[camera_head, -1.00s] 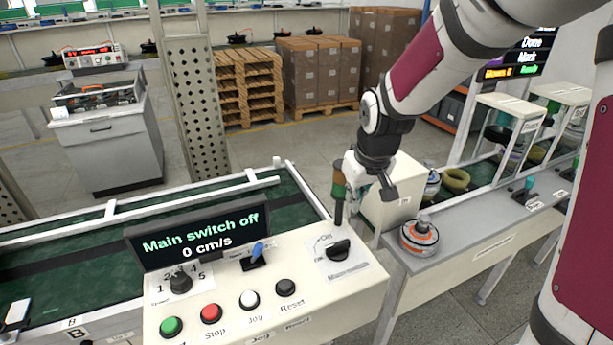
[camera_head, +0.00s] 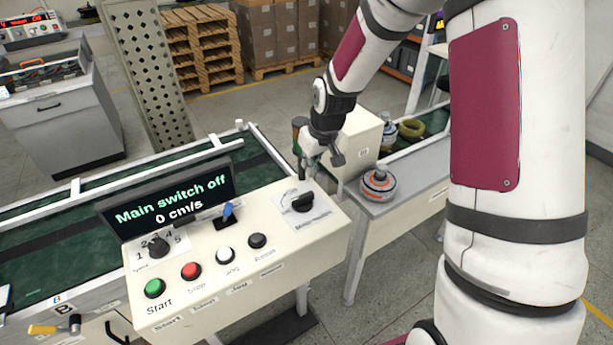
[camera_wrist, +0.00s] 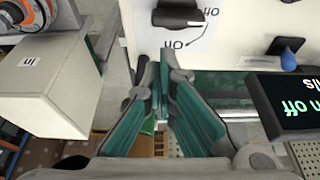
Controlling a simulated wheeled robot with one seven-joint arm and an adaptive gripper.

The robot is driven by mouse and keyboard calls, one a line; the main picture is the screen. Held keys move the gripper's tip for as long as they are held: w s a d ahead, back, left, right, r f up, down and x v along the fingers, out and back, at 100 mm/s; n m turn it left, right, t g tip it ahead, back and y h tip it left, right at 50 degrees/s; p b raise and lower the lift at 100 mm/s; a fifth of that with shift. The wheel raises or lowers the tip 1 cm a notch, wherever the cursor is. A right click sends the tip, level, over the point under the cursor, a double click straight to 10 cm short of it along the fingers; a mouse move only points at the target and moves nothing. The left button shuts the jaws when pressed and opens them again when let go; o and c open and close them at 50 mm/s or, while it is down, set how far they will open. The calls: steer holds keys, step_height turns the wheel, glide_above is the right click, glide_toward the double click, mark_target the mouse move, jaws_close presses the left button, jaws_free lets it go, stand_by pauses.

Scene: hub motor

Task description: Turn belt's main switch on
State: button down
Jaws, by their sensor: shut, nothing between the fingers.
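The main switch is a black rotary knob (camera_head: 303,203) on a white label at the right end of the cream control panel (camera_head: 262,290). The display (camera_head: 168,198) reads "Main switch off" and "0 cm/s". My gripper (camera_head: 303,174) is shut and empty, just behind the knob at the panel's far right edge. A gap shows between fingertips and knob there.
Green Start (camera_head: 155,288), red Stop (camera_head: 190,270), white (camera_head: 225,255) and black (camera_head: 257,241) buttons line the panel's front. A blue-tipped lever (camera_head: 228,210) stands left of the knob. A cream box (camera_head: 357,145) and an orange-ringed part (camera_head: 378,184) sit to the right.

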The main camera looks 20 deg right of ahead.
mark_target(302, 200)
steer(key=x, duration=0.9)
steer(key=shift+w+f+p, duration=0.1)
steer(key=shift+f+p, duration=0.2)
steer(key=shift+p, duration=0.05)
steer(key=shift+w+b, duration=0.15)
steer(key=shift+b, duration=0.15)
steer(key=shift+m, duration=0.4)
